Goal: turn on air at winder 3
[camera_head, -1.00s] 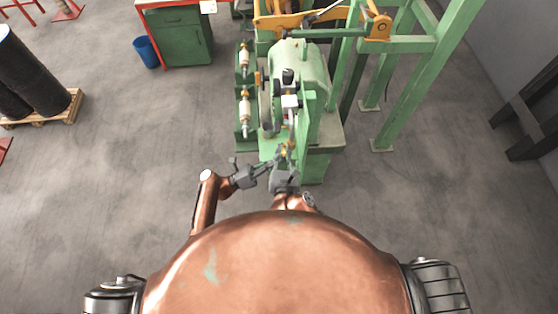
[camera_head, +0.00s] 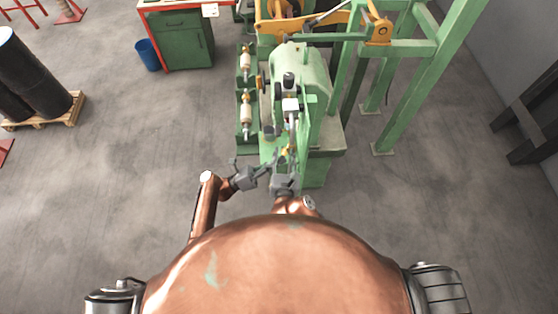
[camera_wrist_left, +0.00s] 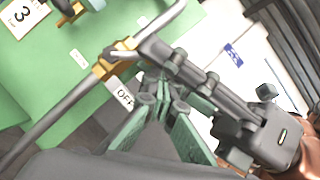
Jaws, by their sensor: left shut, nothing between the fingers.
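The green winder (camera_head: 305,75) stands ahead of me, with a brass valve (camera_head: 286,151) low on its near side. In the left wrist view the brass valve (camera_wrist_left: 115,60) sits on a grey pipe (camera_wrist_left: 62,107), beside a label reading OFF (camera_wrist_left: 123,94) and below a plate with the number 3 (camera_wrist_left: 22,14). My left gripper (camera_head: 270,168) is shut and empty near the valve; its greenish fingers (camera_wrist_left: 160,100) meet just beside the OFF label, apart from the valve. My right gripper (camera_head: 285,163) reaches toward the valve. Its dark fingers (camera_wrist_left: 165,60) pass close to the brass; contact and the valve handle are unclear.
The two grippers are close together. Green frame posts (camera_head: 425,75) stand to the right of the winder. A green cabinet (camera_head: 185,42), a blue bin (camera_head: 147,54) and a pallet (camera_head: 72,112) with black rolls are at the left.

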